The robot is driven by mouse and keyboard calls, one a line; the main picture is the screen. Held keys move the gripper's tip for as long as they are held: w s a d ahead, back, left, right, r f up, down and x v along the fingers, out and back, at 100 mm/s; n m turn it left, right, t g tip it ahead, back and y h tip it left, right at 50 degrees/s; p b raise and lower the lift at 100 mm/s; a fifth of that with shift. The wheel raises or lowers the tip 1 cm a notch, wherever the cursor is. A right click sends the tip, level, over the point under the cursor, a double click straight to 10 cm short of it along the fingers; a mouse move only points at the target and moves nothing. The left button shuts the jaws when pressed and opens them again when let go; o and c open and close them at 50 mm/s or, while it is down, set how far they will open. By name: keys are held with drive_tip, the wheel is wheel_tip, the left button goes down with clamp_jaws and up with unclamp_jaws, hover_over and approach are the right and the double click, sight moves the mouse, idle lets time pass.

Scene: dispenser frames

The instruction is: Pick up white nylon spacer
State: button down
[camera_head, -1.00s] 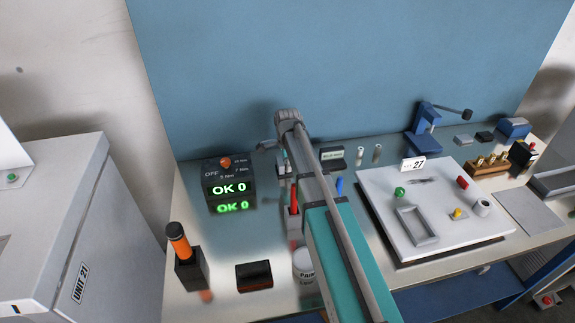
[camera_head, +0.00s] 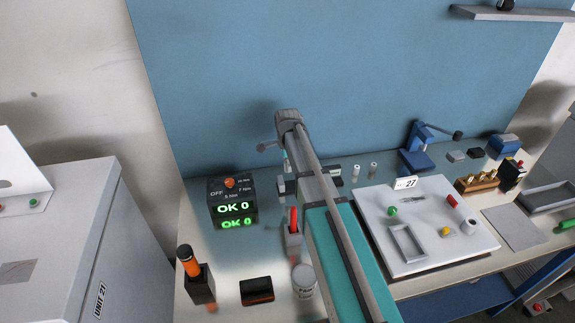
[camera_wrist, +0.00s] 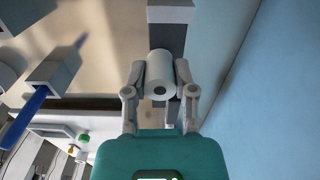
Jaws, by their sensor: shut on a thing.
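In the wrist view, my gripper (camera_wrist: 160,70) is shut on a white cylinder with a small dark hole in its end, which looks like the white nylon spacer (camera_wrist: 159,75). One finger is on each side of it. In the head view, my arm runs up the middle of the bench and hides the held piece and most of the gripper. Two small white cylinders stand upright on the bench right of my arm, a left one (camera_head: 356,170) and a right one (camera_head: 373,168).
A white board (camera_head: 440,258) with small parts lies on the right. A display box (camera_head: 232,202) reading "OK 0", an orange-topped tool in a black holder (camera_head: 201,288) and a white tub (camera_head: 304,281) are left of my arm. A shelf (camera_head: 520,14) is at top right.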

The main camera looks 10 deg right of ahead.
drive_tip(key=shift+r+p, duration=3.75)
drive_tip(key=shift+r, duration=0.45)
drive_tip(key=shift+f, duration=0.1)
wheel_tip(320, 180, down, 9)
drive_tip(key=b, duration=0.8)
drive_tip(key=shift+r+b, duration=0.2)
drive_tip(key=shift+b, duration=0.2)
drive_tip(key=shift+s, duration=0.15)
